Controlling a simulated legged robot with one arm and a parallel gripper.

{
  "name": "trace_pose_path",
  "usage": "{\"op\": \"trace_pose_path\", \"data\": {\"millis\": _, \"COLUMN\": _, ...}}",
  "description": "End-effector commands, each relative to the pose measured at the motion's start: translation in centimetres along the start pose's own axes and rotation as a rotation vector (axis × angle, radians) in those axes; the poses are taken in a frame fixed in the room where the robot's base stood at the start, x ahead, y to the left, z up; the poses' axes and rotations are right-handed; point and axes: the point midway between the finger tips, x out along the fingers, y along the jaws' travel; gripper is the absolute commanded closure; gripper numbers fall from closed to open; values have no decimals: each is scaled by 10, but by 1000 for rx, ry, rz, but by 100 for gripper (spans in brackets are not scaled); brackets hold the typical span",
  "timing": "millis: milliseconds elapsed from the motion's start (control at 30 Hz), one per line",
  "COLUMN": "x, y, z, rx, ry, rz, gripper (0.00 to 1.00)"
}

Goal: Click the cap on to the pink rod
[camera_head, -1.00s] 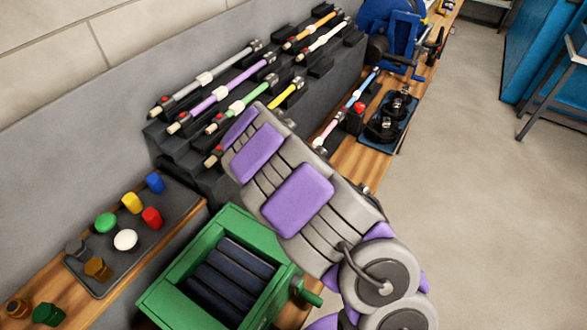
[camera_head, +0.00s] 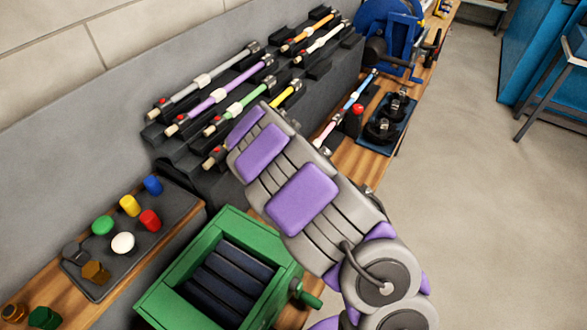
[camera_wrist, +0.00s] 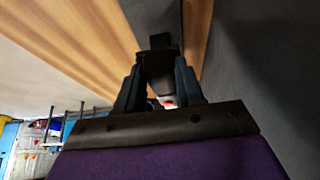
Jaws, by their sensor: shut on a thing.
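A slim rod (camera_head: 325,133), pink at its lower end, lies along the wooden bench right of the stepped rack. A blue length (camera_head: 361,88) continues in line with it; I cannot tell whether it is the same rod. My gripper (camera_wrist: 160,72) shows in the wrist view with its dark fingers shut on a small dark thing, whose shape and colour are unclear in shadow. I cannot tell whether it is the cap. In the head view my arm hides the gripper, around the rack's lower end.
A dark stepped rack (camera_head: 165,148) holds several coloured rods. A dark tray (camera_head: 75,262) bears several coloured caps at left. A green crate (camera_head: 165,292) stands below my arm. A blue tray (camera_head: 397,143) with black parts and a blue machine (camera_head: 385,30) are farther along.

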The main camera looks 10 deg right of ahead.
Motion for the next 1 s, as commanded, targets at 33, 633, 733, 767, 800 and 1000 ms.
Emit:
{"op": "trace_pose_path", "data": {"millis": 33, "x": 1, "y": 0, "z": -2, "rx": 1, "ry": 1, "rz": -1, "gripper": 100}}
{"op": "trace_pose_path", "data": {"millis": 633, "x": 10, "y": 3, "z": -15, "rx": 2, "ry": -2, "rz": 3, "gripper": 100}}
{"op": "trace_pose_path", "data": {"millis": 733, "x": 10, "y": 3, "z": -15, "rx": 2, "ry": -3, "rz": 3, "gripper": 100}}
{"op": "trace_pose_path", "data": {"millis": 767, "x": 10, "y": 3, "z": -15, "rx": 2, "ry": -3, "rz": 3, "gripper": 100}}
{"op": "trace_pose_path", "data": {"millis": 800, "x": 10, "y": 3, "z": -14, "rx": 2, "ry": -3, "rz": 3, "gripper": 59}}
{"op": "trace_pose_path", "data": {"millis": 1000, "x": 10, "y": 4, "z": -14, "rx": 1, "ry": -4, "rz": 5, "gripper": 40}}
